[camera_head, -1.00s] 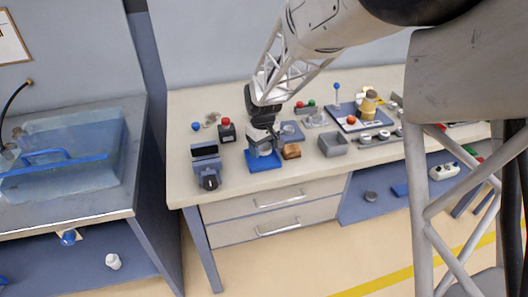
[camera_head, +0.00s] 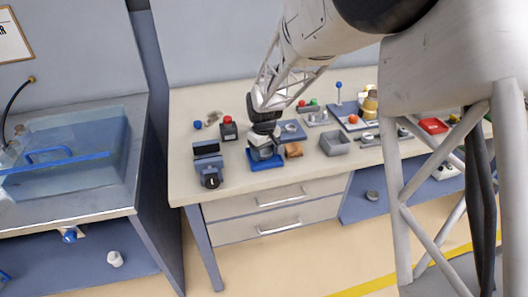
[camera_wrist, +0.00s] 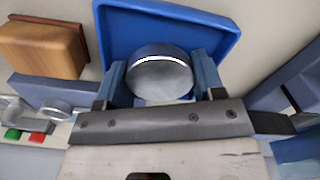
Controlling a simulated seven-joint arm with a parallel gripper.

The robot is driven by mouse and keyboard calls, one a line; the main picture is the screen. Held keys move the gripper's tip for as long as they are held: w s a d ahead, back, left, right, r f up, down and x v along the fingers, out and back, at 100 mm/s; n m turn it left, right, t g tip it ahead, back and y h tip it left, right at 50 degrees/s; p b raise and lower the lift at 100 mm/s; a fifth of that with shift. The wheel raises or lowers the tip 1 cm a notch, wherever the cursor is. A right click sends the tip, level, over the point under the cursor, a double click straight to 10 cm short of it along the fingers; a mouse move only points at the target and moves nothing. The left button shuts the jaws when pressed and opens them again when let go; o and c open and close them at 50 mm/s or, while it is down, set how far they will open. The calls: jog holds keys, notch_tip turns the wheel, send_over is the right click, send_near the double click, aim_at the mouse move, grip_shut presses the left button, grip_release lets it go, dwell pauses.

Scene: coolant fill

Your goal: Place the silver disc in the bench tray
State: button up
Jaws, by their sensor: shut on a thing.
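The silver disc (camera_wrist: 160,78) is a round, shiny metal piece held between the two blue-grey fingers of my gripper (camera_wrist: 162,82). The gripper is shut on its sides. The shallow blue tray (camera_wrist: 120,32) with a raised rim lies behind the disc in the wrist view, and the disc overlaps its near part. Whether the disc touches the tray floor I cannot tell. In the head view my gripper (camera_head: 265,151) points down at the blue tray (camera_head: 268,166) near the bench's front edge; the disc is hard to make out there.
A blue-grey device with a dark knob (camera_head: 209,172) stands to the left. A red-button box (camera_head: 228,128) is behind left. Bench surface is bare at far left.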

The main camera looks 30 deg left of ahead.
jog(key=shift+f, duration=0.15)
jog(key=o, duration=0.5)
notch_tip(320, 180, up, 12)
dwell(1.0)
dwell(0.8)
